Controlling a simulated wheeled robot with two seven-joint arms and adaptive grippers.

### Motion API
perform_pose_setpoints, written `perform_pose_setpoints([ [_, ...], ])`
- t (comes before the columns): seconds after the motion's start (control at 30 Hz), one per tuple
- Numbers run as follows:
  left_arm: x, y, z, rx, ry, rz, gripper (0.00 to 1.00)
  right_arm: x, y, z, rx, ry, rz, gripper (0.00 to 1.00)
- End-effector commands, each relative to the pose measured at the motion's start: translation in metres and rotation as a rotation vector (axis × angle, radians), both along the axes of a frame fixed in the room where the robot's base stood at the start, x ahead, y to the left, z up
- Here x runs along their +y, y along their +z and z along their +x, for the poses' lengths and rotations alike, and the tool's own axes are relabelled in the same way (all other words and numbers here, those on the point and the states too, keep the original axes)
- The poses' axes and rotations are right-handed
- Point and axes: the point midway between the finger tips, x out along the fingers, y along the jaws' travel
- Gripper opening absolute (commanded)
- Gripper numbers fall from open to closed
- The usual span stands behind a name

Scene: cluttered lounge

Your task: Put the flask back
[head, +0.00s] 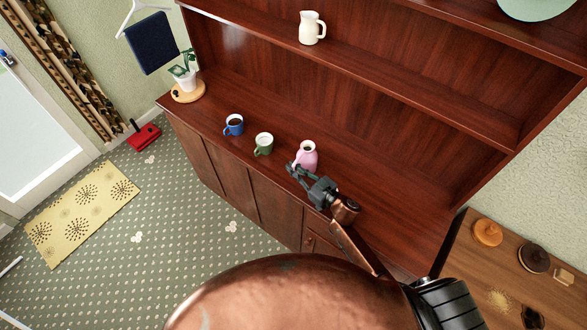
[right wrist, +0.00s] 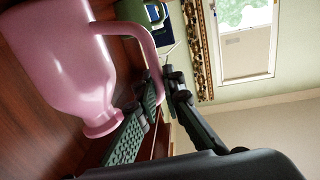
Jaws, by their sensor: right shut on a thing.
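The pink flask (head: 309,157) has a handle and a narrow, flared mouth. It is upright at the wooden dresser's lower surface; I cannot tell whether its base touches the wood. My right gripper (head: 297,170) is shut on its handle, on the near left side. In the right wrist view the flask (right wrist: 70,50) fills the upper left, with its handle running down to the gripper's fingers (right wrist: 158,112). The fingers hide the handle's end. My left gripper is not in view.
A green mug (head: 263,144) and a blue mug (head: 233,125) stand left of the flask. A potted plant (head: 186,78) is on the far left end. A cream jug (head: 311,28) stands on the shelf above. The dresser surface (head: 385,190) right of the flask is clear.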

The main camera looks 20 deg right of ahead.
Motion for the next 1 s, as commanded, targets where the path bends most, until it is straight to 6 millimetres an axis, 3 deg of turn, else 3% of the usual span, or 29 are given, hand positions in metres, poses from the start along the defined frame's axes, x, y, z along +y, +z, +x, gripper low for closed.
perform_pose_setpoints([
  [0.17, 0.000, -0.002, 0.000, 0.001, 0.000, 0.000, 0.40, 0.001, -0.001, 0.001, -0.004, 0.002, 0.000, 0.00],
  [0.2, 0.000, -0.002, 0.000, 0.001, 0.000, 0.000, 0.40, 0.000, -0.003, 0.000, 0.000, 0.000, 0.000, 0.09],
  [0.43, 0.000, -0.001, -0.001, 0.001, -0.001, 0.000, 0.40, 0.000, -0.002, 0.000, 0.000, 0.000, 0.000, 0.25],
  [0.77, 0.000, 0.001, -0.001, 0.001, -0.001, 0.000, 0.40, 0.000, 0.001, 0.000, 0.000, 0.000, 0.000, 0.25],
  [1.0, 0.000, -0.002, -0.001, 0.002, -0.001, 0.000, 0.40, -0.019, -0.002, -0.031, 0.003, 0.000, -0.003, 0.25],
])
